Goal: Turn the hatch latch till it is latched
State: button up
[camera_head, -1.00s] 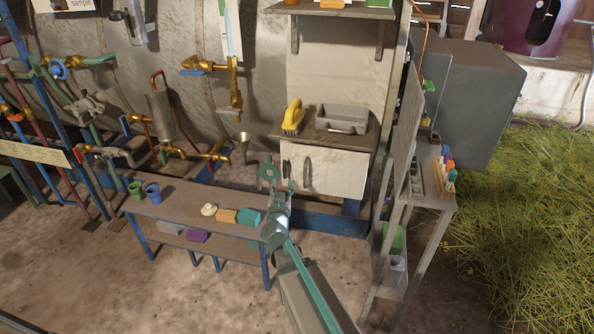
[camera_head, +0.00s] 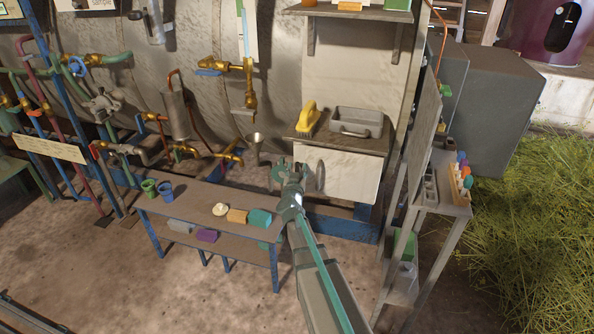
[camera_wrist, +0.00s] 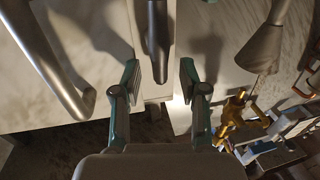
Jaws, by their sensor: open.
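The hatch (camera_head: 351,178) is the pale front panel of the low cabinet in the head view. A curved dark handle (camera_head: 320,176) is on it, and shows large at the left of the wrist view (camera_wrist: 48,62). A straight dark metal bar, which looks like the latch (camera_wrist: 158,38), hangs along a seam in the wrist view. My gripper (camera_wrist: 159,70) is open, with one finger on each side of the bar's lower end; I cannot tell whether they touch it. In the head view my gripper (camera_head: 289,178) is in front of the hatch's left edge and hides the latch.
A grey funnel (camera_head: 256,148) stands left of the hatch, near brass pipes (camera_head: 228,155). A low bench (camera_head: 190,198) with cups and blocks is at the left. A grey tray (camera_head: 356,121) and yellow brush (camera_head: 309,117) sit above the hatch. A narrow shelf stand (camera_head: 447,208) is at the right.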

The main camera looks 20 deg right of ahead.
jog(key=shift+c, duration=0.3)
grip_shut()
jog(key=shift+f+b, duration=0.1)
jog(key=shift+b, duration=0.25)
jog(key=m+b, duration=0.4)
jog(key=shift+s+d+f+m+t+h+b, duration=0.3)
jog(key=shift+s+d+f+h+b, duration=0.05)
jog(key=shift+f+h, duration=0.05)
jog(key=shift+s+d+f+m+g+h+b, duration=0.15)
jog(key=shift+f+m+h+b, duration=0.35)
jog(key=shift+m+b, duration=1.7)
jog(key=shift+s+d+f+m+g+h+b, duration=0.2)
jog(key=shift+m+h+b, duration=0.75)
jog(key=shift+m, duration=2.2)
jog(key=shift+s+d+f+m+g+h+b, duration=0.15)
jog(key=shift+f+m+h+b, duration=0.25)
jog(key=shift+m+b, duration=1.9)
jog(key=shift+w+m+p, duration=0.1)
jog(key=shift+m+p, duration=0.25)
jog(key=shift+m, duration=0.2)
